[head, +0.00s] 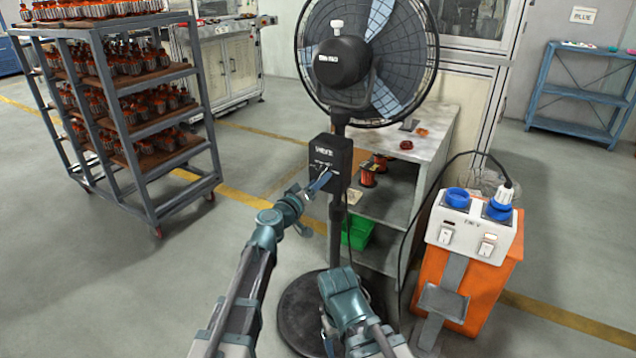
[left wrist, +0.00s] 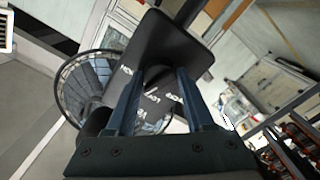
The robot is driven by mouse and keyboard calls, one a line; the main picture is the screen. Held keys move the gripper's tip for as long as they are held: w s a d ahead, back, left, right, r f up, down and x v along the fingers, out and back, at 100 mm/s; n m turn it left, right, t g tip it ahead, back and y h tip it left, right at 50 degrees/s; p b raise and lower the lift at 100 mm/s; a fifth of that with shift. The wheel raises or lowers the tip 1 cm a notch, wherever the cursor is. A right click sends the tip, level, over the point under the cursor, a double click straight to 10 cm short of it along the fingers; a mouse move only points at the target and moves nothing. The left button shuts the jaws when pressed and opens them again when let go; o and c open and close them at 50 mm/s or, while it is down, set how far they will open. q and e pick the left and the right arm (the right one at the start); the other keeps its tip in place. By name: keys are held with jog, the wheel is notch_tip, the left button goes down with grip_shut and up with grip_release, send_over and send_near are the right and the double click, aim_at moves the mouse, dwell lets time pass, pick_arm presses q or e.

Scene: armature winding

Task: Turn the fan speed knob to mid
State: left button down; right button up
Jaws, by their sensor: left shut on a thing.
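The standing fan (head: 368,60) has a black control box (head: 328,158) on its pole, with white markings on its front. My left gripper (head: 320,181) is at the lower front of this box. In the left wrist view its two blue-grey fingers (left wrist: 158,88) reach the box face (left wrist: 172,42) and close around the dark knob (left wrist: 156,76). The knob is partly hidden between the fingers, and I cannot tell which mark it points to. My right gripper (head: 328,338) hangs low in front of the fan's round base (head: 300,310), its fingers mostly hidden.
A shelf unit (head: 432,135) with copper coils and a green bin (head: 357,232) stands behind the fan. An orange stand (head: 482,290) with a white socket box (head: 470,238) and a cable is at right. A loaded rack trolley (head: 150,190) is at left. Floor between is clear.

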pick_arm(q)
jog(key=shift+c, duration=1.4)
grip_release()
jog(key=v, duration=1.3)
jog(key=shift+s+a, duration=0.2)
jog(key=shift+s, duration=0.15)
